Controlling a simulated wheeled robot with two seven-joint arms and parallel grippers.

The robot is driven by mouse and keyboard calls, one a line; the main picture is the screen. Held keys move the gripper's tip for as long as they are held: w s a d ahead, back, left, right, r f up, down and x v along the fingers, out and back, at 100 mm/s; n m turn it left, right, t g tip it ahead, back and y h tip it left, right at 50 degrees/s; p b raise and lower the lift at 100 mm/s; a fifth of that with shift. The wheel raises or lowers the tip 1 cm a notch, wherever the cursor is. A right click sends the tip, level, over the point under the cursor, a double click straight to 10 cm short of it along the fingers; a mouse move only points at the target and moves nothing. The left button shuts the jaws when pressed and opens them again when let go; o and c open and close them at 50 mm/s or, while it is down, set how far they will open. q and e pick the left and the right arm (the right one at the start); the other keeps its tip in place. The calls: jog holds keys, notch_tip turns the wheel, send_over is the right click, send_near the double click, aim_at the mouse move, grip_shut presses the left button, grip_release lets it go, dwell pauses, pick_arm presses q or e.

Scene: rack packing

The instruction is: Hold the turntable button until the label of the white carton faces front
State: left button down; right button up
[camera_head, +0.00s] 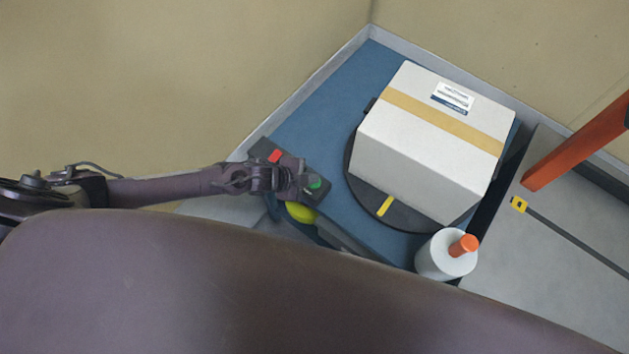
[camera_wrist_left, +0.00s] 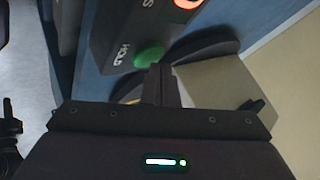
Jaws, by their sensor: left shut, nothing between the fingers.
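The white carton (camera_head: 425,160) with a tan tape band stands on the dark round turntable (camera_head: 362,197). Its printed label (camera_head: 453,97) shows on the top face, on the far side of the tape; the near side face shows no label. A yellow mark (camera_head: 384,205) lies on the turntable's near rim. The button box carries a green button (camera_head: 314,183) and a red button (camera_head: 275,156). My left gripper (camera_head: 304,181) is shut and empty at the green button. In the left wrist view its fingertips are just by the green button (camera_wrist_left: 148,57), marked HOLD; contact is unclear. My right gripper is not in view.
A white bottle with an orange cap (camera_head: 446,255) stands close to the turntable's near right. A yellow-green object (camera_head: 300,213) is below my left gripper. A grey surface (camera_head: 560,240) with an orange-red bar (camera_head: 580,143) lies to the right. The blue tabletop (camera_head: 335,105) is clear behind the button box.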

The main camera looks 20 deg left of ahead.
pick_arm(q)
jog(key=shift+f+b, duration=0.4)
jog(key=shift+f, duration=0.05)
dwell(0.6)
dwell(0.4)
dwell(1.5)
jog(key=shift+r+p, duration=0.85)
jog(key=shift+r, duration=0.05)
notch_tip(320, 180, up, 5)
jog(key=p, duration=0.4)
jog(key=shift+p, duration=0.35)
